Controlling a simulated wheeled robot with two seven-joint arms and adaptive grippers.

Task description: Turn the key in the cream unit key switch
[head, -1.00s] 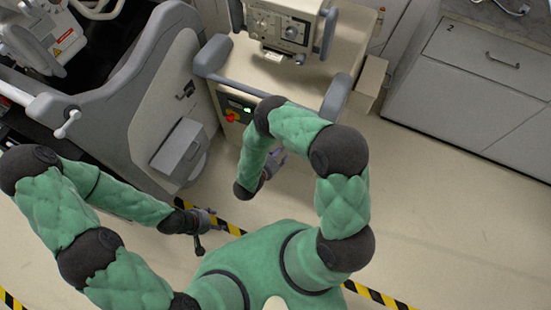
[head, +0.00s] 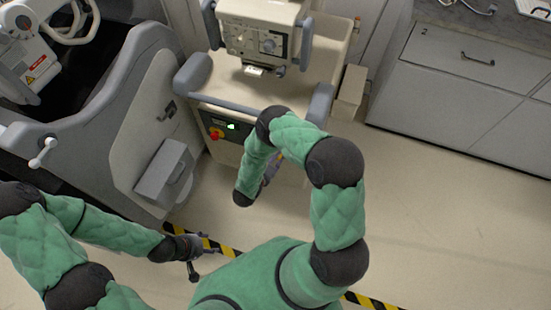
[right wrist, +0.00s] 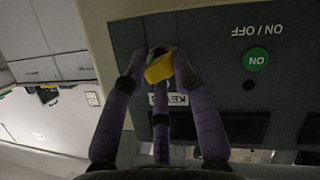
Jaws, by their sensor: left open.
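The cream unit (head: 215,88) stands at the upper middle of the head view. Its dark front panel carries a lit green spot and a red-and-yellow knob. In the right wrist view the panel (right wrist: 215,60) is upside down, with a green ON button (right wrist: 256,59) and a partly covered key label. A yellow key (right wrist: 160,67) sits at the key switch, tilted. My right gripper (right wrist: 160,70) has its fingertips against both sides of the key; the switch behind is mostly hidden. My left gripper (head: 207,246) is open and empty, low over the floor.
A grey-cream cart (head: 140,120) with a protruding box (head: 165,175) stands left of the unit. Grey bumpers (head: 192,72) ring the unit. Grey drawers (head: 455,90) stand at the right. The floor (head: 440,230) in front of them is clear.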

